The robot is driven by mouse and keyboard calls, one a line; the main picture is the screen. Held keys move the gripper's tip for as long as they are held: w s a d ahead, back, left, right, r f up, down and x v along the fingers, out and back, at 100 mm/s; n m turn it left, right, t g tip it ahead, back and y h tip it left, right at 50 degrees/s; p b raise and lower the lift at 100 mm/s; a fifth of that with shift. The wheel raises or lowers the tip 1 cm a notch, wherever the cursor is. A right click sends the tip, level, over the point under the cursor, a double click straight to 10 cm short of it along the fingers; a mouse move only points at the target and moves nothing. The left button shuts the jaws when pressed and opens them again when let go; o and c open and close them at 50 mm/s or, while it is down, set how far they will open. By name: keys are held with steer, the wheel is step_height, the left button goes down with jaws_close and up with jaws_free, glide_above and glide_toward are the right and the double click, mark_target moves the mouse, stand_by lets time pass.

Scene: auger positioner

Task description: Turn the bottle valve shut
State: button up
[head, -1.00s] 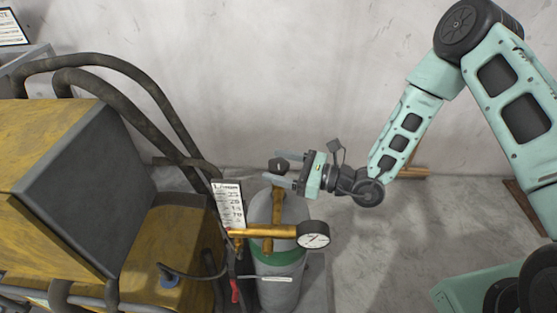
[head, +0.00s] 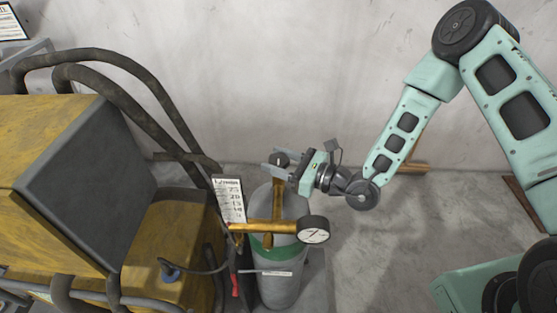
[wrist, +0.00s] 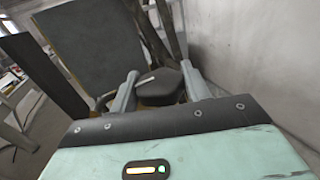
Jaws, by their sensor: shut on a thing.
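The gas bottle (head: 283,289) is grey with a green band and stands upright beside the yellow machine. A brass valve stem rises from its top to a dark valve knob (head: 280,158). The knob also shows in the wrist view (wrist: 160,88), between the two grey fingers. My gripper (head: 279,164) reaches in from the right and is shut on the valve knob at the top of the stem. A brass regulator (head: 265,228) with a round white-faced gauge (head: 314,229) sits below the knob. The gauge reading is too small to tell.
A yellow machine (head: 180,235) with a dark panel and thick black hoses (head: 130,75) fills the left side. A bare wall (head: 300,60) is behind; the floor at right is open.

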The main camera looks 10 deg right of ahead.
steer(key=o, duration=1)
steer(key=b+v, duration=0.3)
steer(key=v, duration=1.4)
steer(key=shift+s+d+b, duration=0.15)
steer(key=shift+s+b, duration=0.05)
steer(key=shift+b, duration=0.2)
